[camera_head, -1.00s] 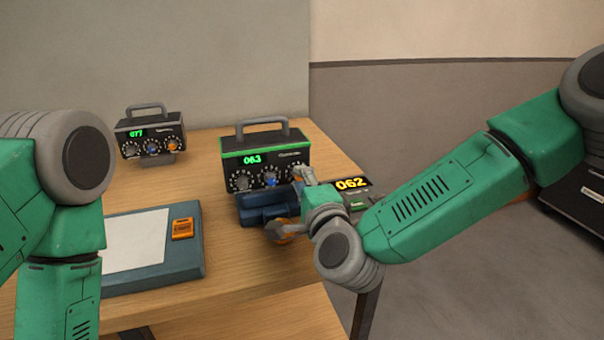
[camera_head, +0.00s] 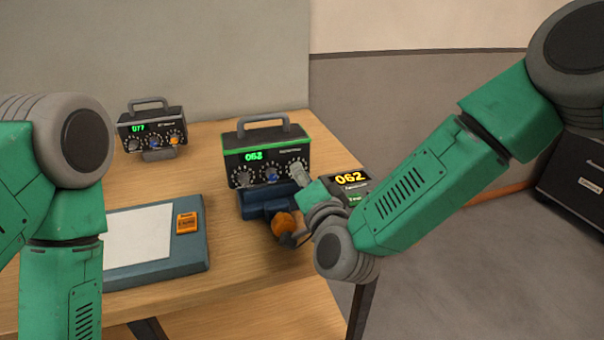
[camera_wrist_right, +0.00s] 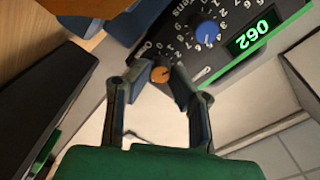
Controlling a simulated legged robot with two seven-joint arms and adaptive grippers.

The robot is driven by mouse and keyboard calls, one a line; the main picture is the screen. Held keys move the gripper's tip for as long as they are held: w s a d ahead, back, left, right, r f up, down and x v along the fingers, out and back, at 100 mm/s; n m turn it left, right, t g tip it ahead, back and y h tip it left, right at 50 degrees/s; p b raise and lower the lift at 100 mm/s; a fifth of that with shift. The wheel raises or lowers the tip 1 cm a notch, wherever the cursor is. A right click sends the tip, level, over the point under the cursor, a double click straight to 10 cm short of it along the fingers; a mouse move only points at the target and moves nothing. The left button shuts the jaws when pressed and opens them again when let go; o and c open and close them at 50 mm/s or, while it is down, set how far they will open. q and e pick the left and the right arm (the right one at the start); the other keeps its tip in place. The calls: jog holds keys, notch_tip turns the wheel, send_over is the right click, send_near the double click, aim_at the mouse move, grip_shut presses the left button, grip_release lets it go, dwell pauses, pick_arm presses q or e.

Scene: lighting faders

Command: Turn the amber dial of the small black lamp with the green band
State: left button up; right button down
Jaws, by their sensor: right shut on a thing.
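The small black lamp box with the green band (camera_head: 266,158) stands at the table's right rear. Its green readout shows 062. It has a dark dial (camera_head: 244,179), a blue dial (camera_head: 271,174) and, at its right end, an amber dial. The right wrist view shows the amber dial (camera_wrist_right: 160,73) between the fingertips of my right gripper (camera_wrist_right: 162,71), which is shut on it. In the head view my right gripper (camera_head: 298,174) covers that dial. My left arm shows at the left, but its gripper is out of view.
A blue stand (camera_head: 253,208) with an orange knob (camera_head: 284,225) sits in front. A similar lamp (camera_head: 152,129) reading 077 is at the back left. A blue-grey board (camera_head: 195,262) holds paper and an orange block (camera_head: 187,222).

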jog(key=shift+s+a+f, duration=0.1)
jog(key=shift+s+f, duration=0.05)
jog(key=shift+f, duration=0.25)
jog(key=c, duration=1.7)
grip_release()
jog(key=shift+o, duration=1.2)
jog(key=shift+r, duration=0.15)
jog(key=v, duration=1.1)
jog(key=shift+s, duration=0.3)
